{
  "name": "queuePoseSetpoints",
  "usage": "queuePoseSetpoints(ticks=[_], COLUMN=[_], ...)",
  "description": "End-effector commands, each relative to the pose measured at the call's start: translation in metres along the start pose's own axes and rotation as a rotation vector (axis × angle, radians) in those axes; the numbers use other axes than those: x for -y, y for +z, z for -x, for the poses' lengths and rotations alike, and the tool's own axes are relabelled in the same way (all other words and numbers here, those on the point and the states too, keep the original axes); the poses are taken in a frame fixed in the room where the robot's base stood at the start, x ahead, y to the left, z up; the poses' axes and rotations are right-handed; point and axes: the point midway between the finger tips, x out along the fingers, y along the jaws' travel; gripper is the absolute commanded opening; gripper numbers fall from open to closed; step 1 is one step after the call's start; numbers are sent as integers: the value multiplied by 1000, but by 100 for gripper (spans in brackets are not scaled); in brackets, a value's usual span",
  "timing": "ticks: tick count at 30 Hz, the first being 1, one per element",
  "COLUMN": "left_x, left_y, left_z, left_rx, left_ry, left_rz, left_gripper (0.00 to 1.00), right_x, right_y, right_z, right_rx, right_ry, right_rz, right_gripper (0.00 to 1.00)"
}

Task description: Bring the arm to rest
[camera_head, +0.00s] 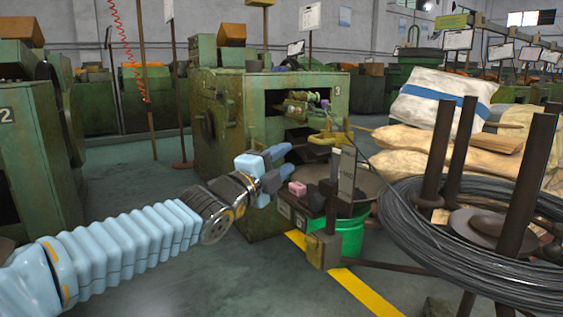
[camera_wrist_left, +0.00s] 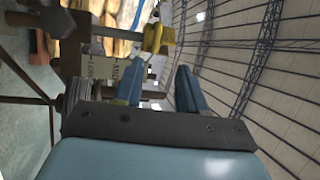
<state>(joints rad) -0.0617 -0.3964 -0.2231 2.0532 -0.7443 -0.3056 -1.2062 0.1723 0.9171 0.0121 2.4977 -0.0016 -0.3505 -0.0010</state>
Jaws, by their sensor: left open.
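My left arm (camera_head: 130,240), in a pale blue ribbed sleeve, reaches from the lower left to the middle of the head view. My left gripper (camera_head: 280,166) is at its end, with its two blue fingers apart and nothing seen between them. It is in front of the green machine marked 3 (camera_head: 225,120) and just above and left of a small pink block (camera_head: 297,188) on a dark stand. In the left wrist view the fingers of the gripper (camera_wrist_left: 158,85) are also spread. My right arm and gripper are not in view.
A coil of dark wire (camera_head: 420,230) on a rack with upright posts fills the right. A green bucket (camera_head: 350,235) is under the stand. Pale sacks (camera_head: 435,110) lie behind. Another green machine (camera_head: 35,150) stands at left. The floor between the machines is clear.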

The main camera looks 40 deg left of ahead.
Motion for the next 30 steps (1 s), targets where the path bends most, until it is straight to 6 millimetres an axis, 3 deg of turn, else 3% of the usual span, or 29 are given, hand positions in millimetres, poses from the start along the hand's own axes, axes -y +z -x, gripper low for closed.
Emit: queuePoseSetpoints(ticks=[12, 14, 16, 20, 23, 26, 30], left_x=[-2, -11, -34, -115, -201, -287, -402], left_y=[-1, -3, -11, -35, -59, -82, -114], left_z=[-1, -6, -16, -41, -51, -46, -12], left_rx=[-1, -5, -13, -20, 10, 75, 230], left_ry=[4, 21, 68, 232, 401, 574, 811], left_rz=[4, 23, 72, 259, 456, 653, 919], left_gripper=[40, 40, 40, 40, 40, 40, 40], right_x=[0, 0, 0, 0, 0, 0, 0], right_y=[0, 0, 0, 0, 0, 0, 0], right_z=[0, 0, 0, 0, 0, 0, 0], right_rx=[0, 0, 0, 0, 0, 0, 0], right_ry=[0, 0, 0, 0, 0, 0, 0], right_rz=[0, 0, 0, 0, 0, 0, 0], right_gripper=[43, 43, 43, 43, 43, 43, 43])
